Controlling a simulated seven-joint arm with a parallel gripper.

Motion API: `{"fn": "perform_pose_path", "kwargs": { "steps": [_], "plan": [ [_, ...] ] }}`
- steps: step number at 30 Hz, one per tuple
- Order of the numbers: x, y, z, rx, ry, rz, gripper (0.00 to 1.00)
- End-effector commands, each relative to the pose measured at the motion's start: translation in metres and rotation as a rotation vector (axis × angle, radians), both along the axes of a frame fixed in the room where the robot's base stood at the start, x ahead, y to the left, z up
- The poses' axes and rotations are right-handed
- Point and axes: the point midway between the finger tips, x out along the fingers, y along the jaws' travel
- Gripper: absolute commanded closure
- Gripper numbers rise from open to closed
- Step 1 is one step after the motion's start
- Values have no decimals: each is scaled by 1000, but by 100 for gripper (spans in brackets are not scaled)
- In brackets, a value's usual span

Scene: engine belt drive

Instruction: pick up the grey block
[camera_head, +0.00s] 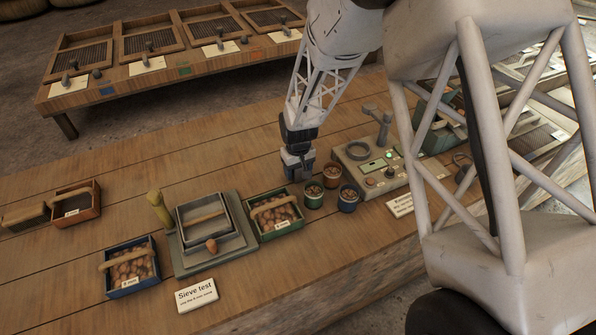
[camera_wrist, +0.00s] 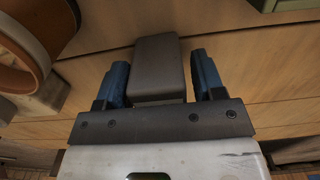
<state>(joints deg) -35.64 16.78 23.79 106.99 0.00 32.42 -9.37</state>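The grey block (camera_wrist: 158,62) stands out in the wrist view between the two blue fingers of my gripper (camera_wrist: 160,80). Its grey top faces the camera. A narrow gap shows between the block and the right finger; the left finger is very close to its side, and I cannot tell if they touch. My gripper is open around the block. In the head view my gripper (camera_head: 298,165) points down at the wooden table, left of the small cups. There the block is hard to tell apart from the fingers.
Cups (camera_head: 331,176) of nuts stand just right of my gripper. A nut crate (camera_head: 275,226) and the sieve stand (camera_head: 208,241) are to the left. A control panel (camera_head: 378,172) is to the right. A round brown-rimmed vessel (camera_wrist: 22,60) is close by in the wrist view.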

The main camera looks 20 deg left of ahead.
Motion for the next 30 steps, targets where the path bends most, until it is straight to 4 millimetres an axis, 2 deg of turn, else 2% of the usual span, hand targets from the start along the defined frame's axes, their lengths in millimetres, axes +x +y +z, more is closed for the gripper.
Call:
{"fn": "perform_pose_path", "kwargs": {
  "steps": [1,6,9,20,25,30],
  "plan": [
    [0,0,0,0,0,0,45],
    [0,0,0,0,0,0,72],
    [0,0,0,0,0,0,83],
    [0,0,5,0,0,0,83],
    [0,0,18,1,-1,0,83],
    [0,0,40,1,-1,0,83]
  ]
}}
